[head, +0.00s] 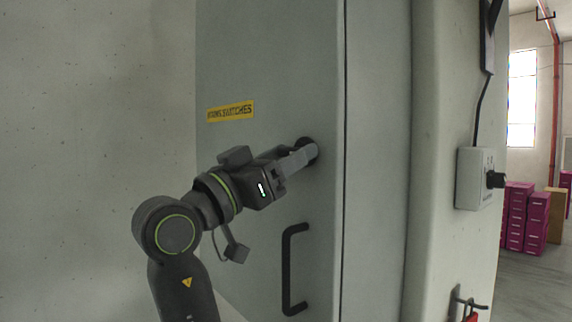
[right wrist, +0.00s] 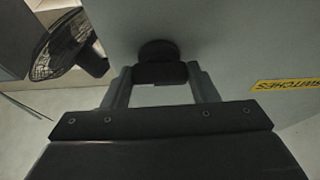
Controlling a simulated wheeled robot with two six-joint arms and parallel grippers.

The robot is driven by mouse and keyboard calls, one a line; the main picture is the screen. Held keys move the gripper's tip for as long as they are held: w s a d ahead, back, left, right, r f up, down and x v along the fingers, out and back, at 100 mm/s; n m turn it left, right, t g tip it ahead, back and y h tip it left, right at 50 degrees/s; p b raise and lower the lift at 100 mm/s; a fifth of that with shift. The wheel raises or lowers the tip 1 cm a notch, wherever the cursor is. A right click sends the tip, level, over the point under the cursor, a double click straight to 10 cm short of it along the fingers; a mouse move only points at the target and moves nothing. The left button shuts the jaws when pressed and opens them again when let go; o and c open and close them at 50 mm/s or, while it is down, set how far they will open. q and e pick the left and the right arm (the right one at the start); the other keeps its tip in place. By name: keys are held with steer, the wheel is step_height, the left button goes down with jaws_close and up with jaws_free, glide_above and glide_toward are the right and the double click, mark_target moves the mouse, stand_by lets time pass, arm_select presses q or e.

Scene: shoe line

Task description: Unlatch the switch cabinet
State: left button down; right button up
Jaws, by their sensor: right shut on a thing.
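The switch cabinet (head: 270,60) is a tall grey cabinet with a yellow label (head: 231,111) on its door. A black round latch knob (head: 312,148) sits on the door near its right edge, partly hidden by my gripper. My right gripper (head: 303,157) is shut on the latch knob. In the right wrist view the two fingers stand on either side of the dark knob (right wrist: 158,72), against the door (right wrist: 230,50). A black bar handle (head: 289,270) is on the door below the knob. The door looks closed. My left gripper is not in view.
A beige post (head: 455,90) stands right of the cabinet, with a small control box (head: 474,178) and a red padlock (head: 471,315) on a hook. Magenta boxes (head: 527,215) are stacked far right. A black fan (right wrist: 68,45) shows in the right wrist view.

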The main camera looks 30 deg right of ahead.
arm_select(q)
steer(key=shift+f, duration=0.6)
arm_select(e)
steer(key=shift+m, duration=0.5)
steer(key=o, duration=1)
arm_select(q)
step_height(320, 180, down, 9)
steer(key=b, duration=0.9)
arm_select(e)
steer(key=v, duration=1.7)
steer(key=shift+w+a, duration=0.15)
steer(key=shift+a, duration=0.15)
